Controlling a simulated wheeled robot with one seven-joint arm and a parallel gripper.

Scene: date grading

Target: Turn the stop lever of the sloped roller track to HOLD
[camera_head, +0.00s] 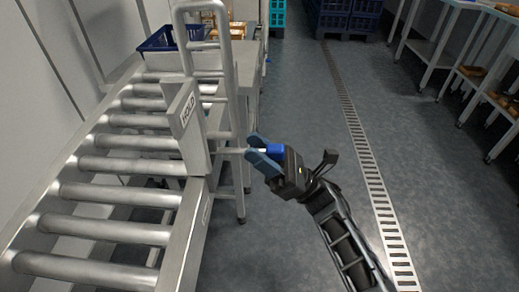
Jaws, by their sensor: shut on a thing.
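The sloped roller track (185,232) runs along the left, with several metal rollers. An upright plate on its right side carries a HOLD label (187,110). A second label (206,214) lower on the side rail is too small to read. A pale bar (226,150) reaches right from beside the plate toward my gripper. My gripper (256,149) is right of the track, its blue-grey fingers pointing left. It is shut on a bright blue piece (274,151), which looks like the lever's grip. The fingers partly hide its join to the bar.
A tubular metal frame (228,72) stands beside the track, close to my gripper. A blue crate (158,45) sits at the track's far end. Benches (455,55) line the right. The floor between, with a drain grate (356,135), is open.

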